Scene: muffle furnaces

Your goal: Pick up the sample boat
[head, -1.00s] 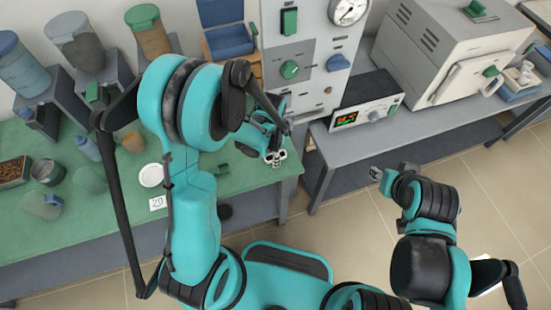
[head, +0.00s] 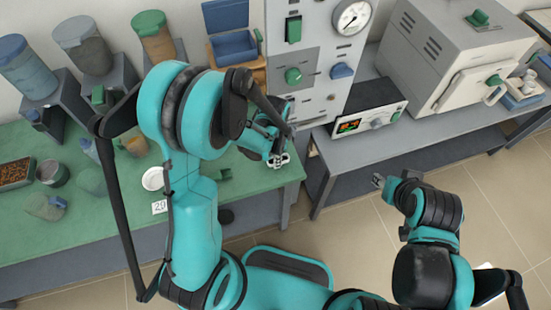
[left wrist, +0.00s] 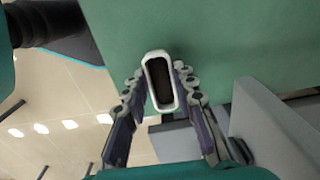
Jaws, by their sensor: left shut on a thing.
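The sample boat (left wrist: 160,82) is a small white oblong dish with a dark inside. In the left wrist view it sits between the two fingers of my left gripper (left wrist: 161,90), which is shut on it. In the head view my left gripper (head: 278,161) is over the right end of the green table, with a bit of white between its fingers. I cannot tell whether the boat touches the table top. My right gripper (head: 378,182) is over the floor, in front of the grey bench; its fingers are too small to read.
A tall grey panel (head: 312,60) stands behind my left gripper. A furnace (head: 455,55) and a controller (head: 365,115) stand on the grey bench (head: 440,135).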

